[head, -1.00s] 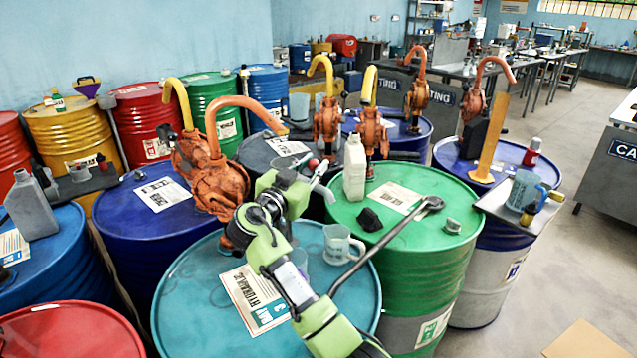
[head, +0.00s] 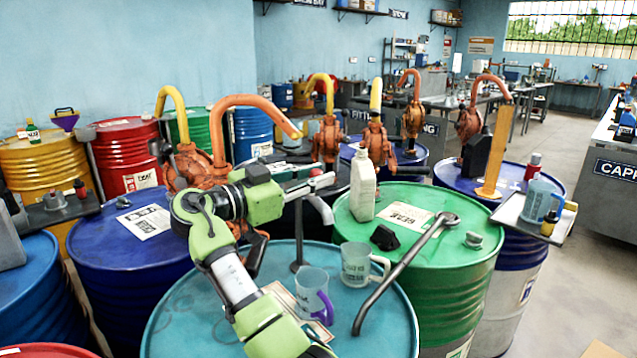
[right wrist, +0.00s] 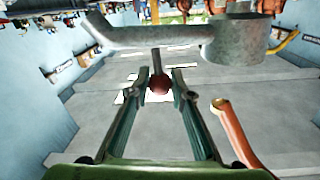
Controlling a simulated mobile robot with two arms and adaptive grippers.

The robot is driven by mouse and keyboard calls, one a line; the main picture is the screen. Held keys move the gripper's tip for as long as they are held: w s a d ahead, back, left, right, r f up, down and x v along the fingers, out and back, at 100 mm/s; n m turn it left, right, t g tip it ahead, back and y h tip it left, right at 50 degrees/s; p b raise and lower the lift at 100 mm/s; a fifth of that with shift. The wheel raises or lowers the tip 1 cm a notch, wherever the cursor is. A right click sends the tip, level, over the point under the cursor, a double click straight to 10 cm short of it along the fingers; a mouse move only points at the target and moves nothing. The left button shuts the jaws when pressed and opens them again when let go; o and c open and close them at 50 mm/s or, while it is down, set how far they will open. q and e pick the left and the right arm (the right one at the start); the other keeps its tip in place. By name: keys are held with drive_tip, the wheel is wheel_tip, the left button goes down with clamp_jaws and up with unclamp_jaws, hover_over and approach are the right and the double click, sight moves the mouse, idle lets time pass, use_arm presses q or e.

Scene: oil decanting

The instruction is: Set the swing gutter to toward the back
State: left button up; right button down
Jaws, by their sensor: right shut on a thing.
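The swing gutter (right wrist: 150,38) is a grey trough with a round cup at its right end in the right wrist view. A stem with a dark red knob (right wrist: 160,84) hangs toward my right gripper (right wrist: 162,92), whose two fingers are shut on the knob. In the head view, my right gripper (head: 308,182) is at the gutter, above the teal drum (head: 190,325). The red knob shows there too (head: 316,172). My wrist and fingers partly hide the gutter, so its exact direction is hard to tell. My left gripper is not in view.
An orange pump spout (head: 255,100) arches just behind my right gripper. On the teal drum stand a clear mug with a purple handle (head: 312,290) and another mug (head: 356,264). A long metal wrench (head: 405,265) lies across to the green drum (head: 450,262), beside a white bottle (head: 361,188).

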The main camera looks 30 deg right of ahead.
idle(0.4)
drive_tip(key=c, duration=1.8)
unclamp_jaws()
drive_tip(key=shift+v, duration=3.75)
